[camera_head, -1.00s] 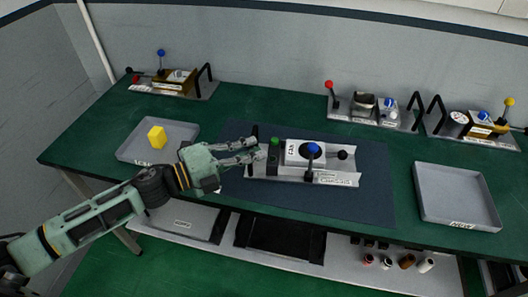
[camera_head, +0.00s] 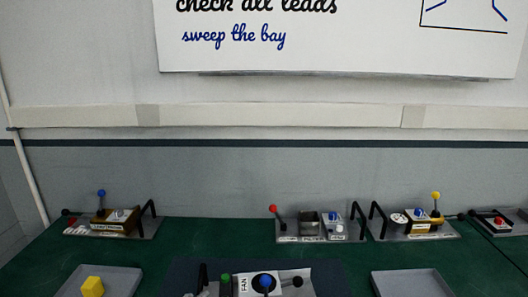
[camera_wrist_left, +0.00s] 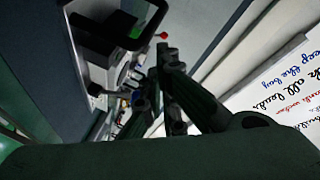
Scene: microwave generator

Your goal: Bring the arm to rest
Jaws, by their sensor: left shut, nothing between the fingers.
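My left gripper (camera_wrist_left: 168,60) shows in the left wrist view with its dark fingers close together and nothing held between them. The arm's green link fills the bottom of that view. In the head view the left arm is out of frame, except perhaps a pale bit at the bottom edge beside the fan unit, too small to be sure of. The fan unit (camera_head: 265,283), with a green knob and a blue knob, sits at the bottom centre, partly cut off. My right gripper is in neither view.
On the green bench stand a unit with a blue-topped lever (camera_head: 110,222), a filter unit with a red-topped lever (camera_head: 310,228) and a unit with a yellow-topped lever (camera_head: 420,225). Another tray (camera_head: 410,284) looks empty. A whiteboard (camera_head: 345,35) hangs above.

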